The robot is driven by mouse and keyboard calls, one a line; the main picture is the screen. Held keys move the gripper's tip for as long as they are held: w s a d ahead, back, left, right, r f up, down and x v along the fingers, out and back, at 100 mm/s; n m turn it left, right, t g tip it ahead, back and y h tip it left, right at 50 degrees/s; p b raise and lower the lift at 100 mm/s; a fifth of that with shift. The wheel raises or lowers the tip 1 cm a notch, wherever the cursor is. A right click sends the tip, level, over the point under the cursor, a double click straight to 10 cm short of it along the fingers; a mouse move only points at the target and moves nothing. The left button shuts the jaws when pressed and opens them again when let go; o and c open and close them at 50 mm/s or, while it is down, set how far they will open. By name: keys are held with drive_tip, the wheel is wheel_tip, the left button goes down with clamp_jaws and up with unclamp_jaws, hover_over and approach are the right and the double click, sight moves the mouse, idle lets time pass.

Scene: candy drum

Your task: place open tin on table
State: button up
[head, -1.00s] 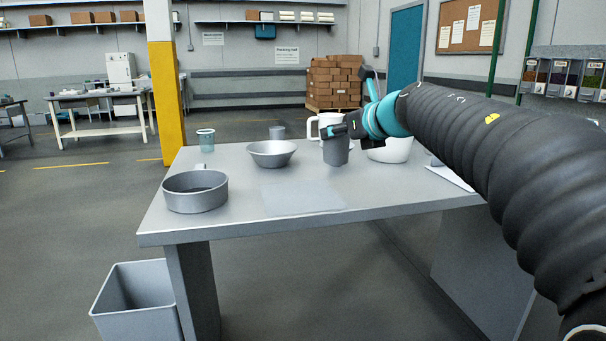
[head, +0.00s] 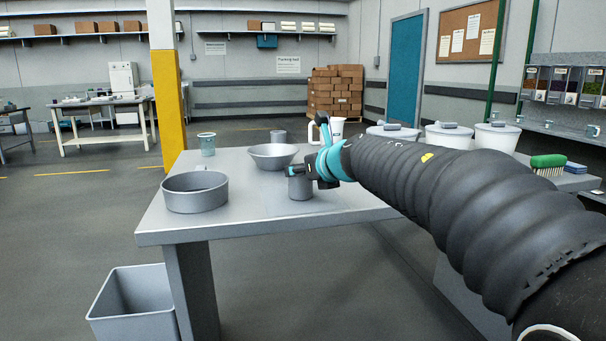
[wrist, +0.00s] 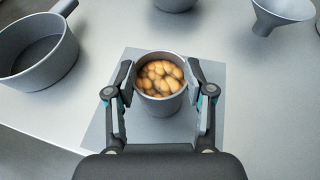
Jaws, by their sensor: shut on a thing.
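The open tin (head: 300,188) is a small grey cylinder, upright, at the end of my arm over the front middle of the table (head: 250,215). In the wrist view the tin (wrist: 160,103) is full of orange-brown, rounded pieces. My gripper (wrist: 162,84) is shut on it, one finger on each side of its rim; the gripper (head: 300,171) also shows in the head view. A pale square mat (wrist: 108,125) lies under the tin in the wrist view. Whether the tin's base touches the mat cannot be told.
A grey pan (head: 195,194) stands to the left. White lidded tubs (head: 450,135) and a green brush (head: 548,162) are at the right.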

drive_tip(key=o, duration=1.2)
drive_tip(key=shift+o, duration=0.2)
drive_tip(key=shift+r, duration=0.1)
